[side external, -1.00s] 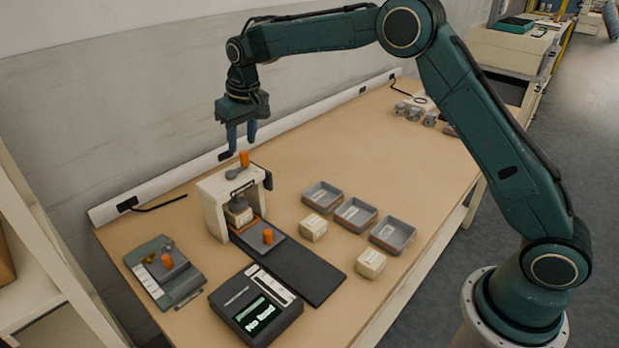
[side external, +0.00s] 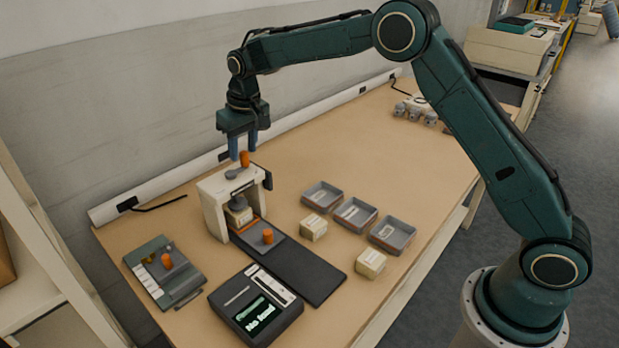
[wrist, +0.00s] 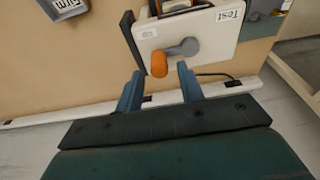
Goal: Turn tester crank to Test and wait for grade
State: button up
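The tester (side external: 214,211) is a cream frame on the bench, with a pale block (side external: 239,214) inside it. Its crank has an orange handle (side external: 244,160) on top. In the wrist view the handle (wrist: 159,64) sits at the end of a grey crank arm (wrist: 184,48), pointing away from the "Test" label (wrist: 229,15) at the right. My gripper (side external: 243,155) is open, pointing down just above the handle. Its fingertips (wrist: 160,76) straddle the handle's position with gaps either side; I cannot tell whether they touch it. The display box (side external: 257,309) shows green text, too small to read surely.
A dark slide plate (side external: 300,272) with an orange knob (side external: 267,237) extends in front of the tester. Several grey trays (side external: 357,227) and two pale blocks (side external: 371,264) lie to the right.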

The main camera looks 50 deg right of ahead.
jog(key=shift+f, duration=1.15)
jog(key=c, duration=0.7)
jog(key=shift+s+a, duration=0.25)
jog(key=shift+s, duration=0.4)
jog(key=shift+s+a, duration=0.25)
jog(key=shift+s, duration=0.35)
jog(key=shift+a, duration=0.1)
